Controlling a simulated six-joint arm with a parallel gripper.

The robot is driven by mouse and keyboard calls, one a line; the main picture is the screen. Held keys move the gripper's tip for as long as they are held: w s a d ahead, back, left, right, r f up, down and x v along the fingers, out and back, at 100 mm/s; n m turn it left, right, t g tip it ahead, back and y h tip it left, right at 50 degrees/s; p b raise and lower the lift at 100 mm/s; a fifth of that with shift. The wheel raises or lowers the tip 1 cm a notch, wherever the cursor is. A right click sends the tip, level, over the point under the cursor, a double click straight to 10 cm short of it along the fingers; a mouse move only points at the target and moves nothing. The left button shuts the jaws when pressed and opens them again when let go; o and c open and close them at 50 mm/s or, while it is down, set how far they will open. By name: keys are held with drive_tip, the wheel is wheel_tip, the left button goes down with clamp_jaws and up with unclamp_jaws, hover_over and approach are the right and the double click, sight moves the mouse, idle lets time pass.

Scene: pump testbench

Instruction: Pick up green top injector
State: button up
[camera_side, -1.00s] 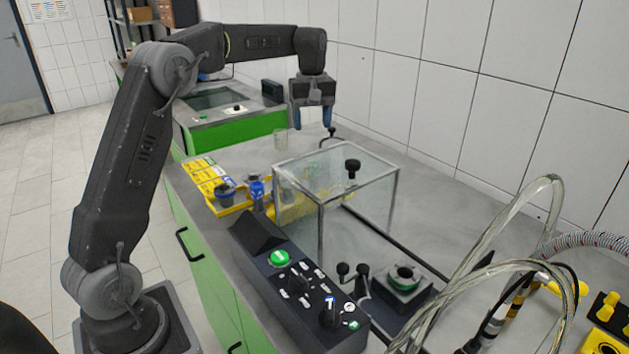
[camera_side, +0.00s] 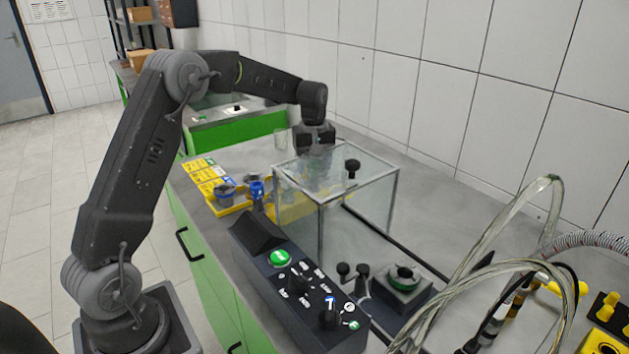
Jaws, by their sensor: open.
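My gripper (camera_side: 317,157) points down at the far side of the clear glass box (camera_side: 335,215). I cannot make out a green top injector. A yellow tray (camera_side: 232,207) holds dark blue parts (camera_side: 225,191) left of the box, with a blue-topped part (camera_side: 257,192) beside them. More yellow shows dimly through the glass.
The box's lid has a black knob (camera_side: 352,167). A black control panel (camera_side: 292,285) with a green button stands in front of the box. A round fixture (camera_side: 403,279) and clear hoses (camera_side: 470,270) are at the right.

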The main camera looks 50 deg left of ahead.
drive_tip(key=shift+c, duration=0.3)
clamp_jaws()
drive_tip(key=shift+r, duration=0.1)
